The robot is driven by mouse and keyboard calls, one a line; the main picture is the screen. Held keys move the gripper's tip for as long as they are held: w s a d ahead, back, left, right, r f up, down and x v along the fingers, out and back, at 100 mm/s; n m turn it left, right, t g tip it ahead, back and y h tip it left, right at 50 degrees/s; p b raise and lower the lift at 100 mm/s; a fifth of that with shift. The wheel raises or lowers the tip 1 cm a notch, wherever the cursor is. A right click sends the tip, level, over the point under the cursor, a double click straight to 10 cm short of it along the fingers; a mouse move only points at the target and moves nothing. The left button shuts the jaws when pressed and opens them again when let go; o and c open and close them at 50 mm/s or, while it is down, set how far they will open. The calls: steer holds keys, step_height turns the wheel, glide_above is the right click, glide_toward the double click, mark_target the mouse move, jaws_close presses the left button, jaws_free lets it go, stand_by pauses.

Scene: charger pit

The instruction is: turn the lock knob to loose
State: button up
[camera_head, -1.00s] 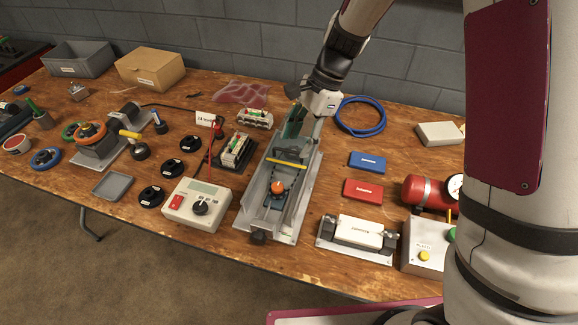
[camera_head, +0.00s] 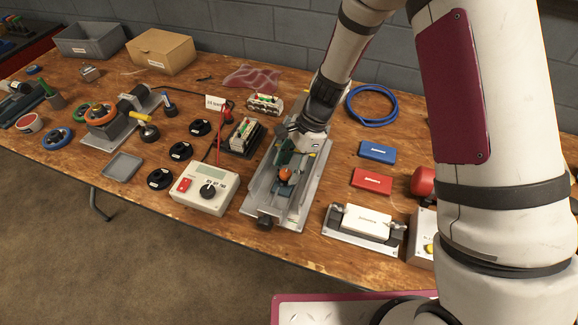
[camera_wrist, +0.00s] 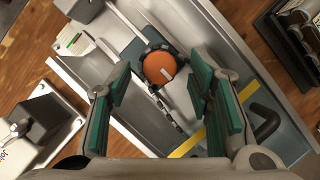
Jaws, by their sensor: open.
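The orange lock knob (camera_head: 285,174) sits in the grey metal channel fixture (camera_head: 296,207) on the table. In the wrist view the round knob (camera_wrist: 159,67) has a pale mark on its top. My gripper (camera_head: 290,160) is above the fixture, close to the knob. In the wrist view my gripper (camera_wrist: 160,90) is open, with one green-padded finger at each side. The knob shows between and slightly beyond the fingertips, and I cannot tell whether either finger touches it. A yellow strip (camera_wrist: 187,143) crosses the channel below the knob.
The channel's side walls flank my gripper.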

steer(key=shift+a+f, duration=0.1)
steer(key=shift+f, duration=0.1)
jaws_close()
